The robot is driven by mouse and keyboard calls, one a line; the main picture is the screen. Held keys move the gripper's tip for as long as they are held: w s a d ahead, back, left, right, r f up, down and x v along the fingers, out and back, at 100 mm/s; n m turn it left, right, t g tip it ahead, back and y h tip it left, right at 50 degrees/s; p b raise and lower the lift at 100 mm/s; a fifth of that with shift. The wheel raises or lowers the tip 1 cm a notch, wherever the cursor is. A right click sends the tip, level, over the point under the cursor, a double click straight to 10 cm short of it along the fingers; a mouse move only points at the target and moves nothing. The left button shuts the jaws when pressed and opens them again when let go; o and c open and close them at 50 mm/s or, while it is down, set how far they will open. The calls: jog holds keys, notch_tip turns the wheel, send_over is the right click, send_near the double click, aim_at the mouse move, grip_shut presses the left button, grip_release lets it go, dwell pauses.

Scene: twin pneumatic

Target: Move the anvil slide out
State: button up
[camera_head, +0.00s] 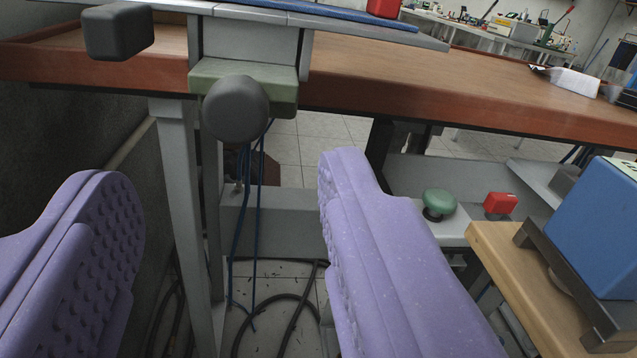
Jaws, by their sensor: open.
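My gripper (228,172) shows as two purple, bumpy fingers at the lower left and lower centre. It is wide open with nothing between the fingers. Ahead of it, a pale green block (284,88) with a round dark grey knob (236,108) sits at the front edge of the wooden bench; it looks like the anvil slide, but no label shows. The knob lies above and between the fingertips in the picture, apart from both. A grey metal housing (250,45) stands over the block. The block's rear part is hidden.
A second, squarish dark knob (118,31) juts out at upper left. The wooden bench (430,85) runs across the top. Below are a grey leg (185,200) and hanging blue hoses (258,190). A green button (439,203), red box (500,205) and blue box (600,220) are at right.

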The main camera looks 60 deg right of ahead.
aim_at(236, 121)
jog(key=b+x, duration=0.1)
jog(key=x, duration=0.5)
jog(key=shift+d, duration=0.1)
grip_shut()
